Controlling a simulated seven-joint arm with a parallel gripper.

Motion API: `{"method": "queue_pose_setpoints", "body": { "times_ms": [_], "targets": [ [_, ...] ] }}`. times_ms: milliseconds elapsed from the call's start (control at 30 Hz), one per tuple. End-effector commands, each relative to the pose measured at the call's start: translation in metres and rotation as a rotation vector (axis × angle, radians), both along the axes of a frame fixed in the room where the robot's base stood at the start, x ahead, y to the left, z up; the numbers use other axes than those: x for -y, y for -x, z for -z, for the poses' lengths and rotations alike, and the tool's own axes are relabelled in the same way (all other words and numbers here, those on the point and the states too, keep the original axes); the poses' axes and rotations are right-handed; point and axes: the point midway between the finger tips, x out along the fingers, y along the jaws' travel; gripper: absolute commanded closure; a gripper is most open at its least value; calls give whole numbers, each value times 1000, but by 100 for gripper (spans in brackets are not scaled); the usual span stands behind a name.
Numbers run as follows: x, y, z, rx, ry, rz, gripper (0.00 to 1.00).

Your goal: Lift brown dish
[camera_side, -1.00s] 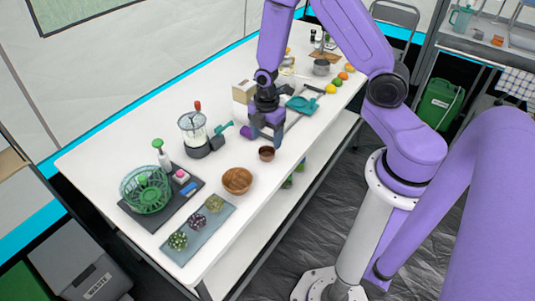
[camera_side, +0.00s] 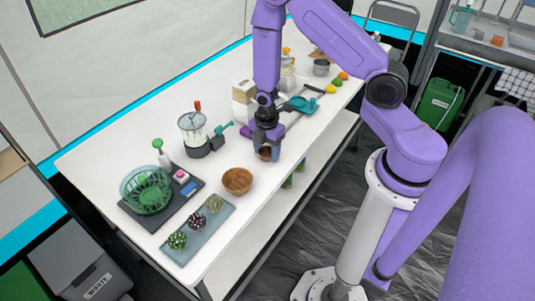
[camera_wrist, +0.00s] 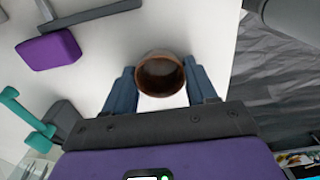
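The small brown dish (camera_side: 265,154) sits on the white table near its front edge, partly hidden by my fingers in the side view. In the wrist view the dish (camera_wrist: 160,75) is round, dark inside, and lies between my two fingers. My gripper (camera_side: 268,152) points down over the dish, with one finger on either side. In the wrist view my gripper (camera_wrist: 164,80) looks open around the dish, with the fingers very close to its rim. Contact is hard to tell.
A larger wooden bowl (camera_side: 237,181) stands left of the dish. A grey-blue tray (camera_side: 190,245) with several succulents is nearer the camera. A purple block (camera_wrist: 48,50) lies left in the wrist view.

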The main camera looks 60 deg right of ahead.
Motion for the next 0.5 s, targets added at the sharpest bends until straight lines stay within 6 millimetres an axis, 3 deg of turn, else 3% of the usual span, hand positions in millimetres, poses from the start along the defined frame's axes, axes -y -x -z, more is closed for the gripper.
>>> {"method": "queue_pose_setpoints", "body": {
  "times_ms": [233,500],
  "targets": [
    [0,0,-2,1,0,0,61],
    [0,-1,-24,4,-1,0,61]
  ]
}}
